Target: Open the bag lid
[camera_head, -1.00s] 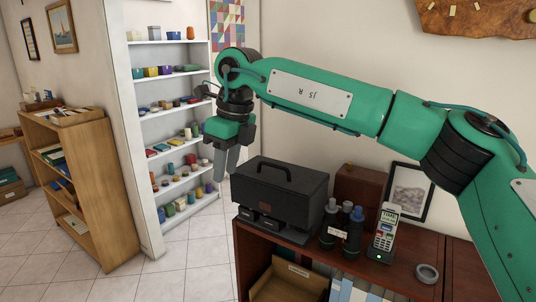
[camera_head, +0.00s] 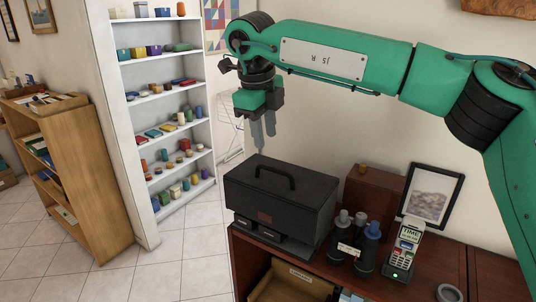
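The bag (camera_head: 268,213) is a dark grey, box-shaped case with a carry handle (camera_head: 276,175) on its flat top. It stands upright on the brown cabinet, and its lid looks shut. Two small dark blocks or clasps show low on its front. My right gripper (camera_head: 264,146) points down just above the back left part of the bag's top, left of the handle. Its two grey fingers show a narrow gap with nothing between them, and they look apart from the bag. My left gripper is not in view.
Dark bottles (camera_head: 367,246), a cordless phone (camera_head: 402,252), a brown box (camera_head: 372,192) and a picture frame (camera_head: 432,193) stand right of the bag on the cabinet (camera_head: 440,262).

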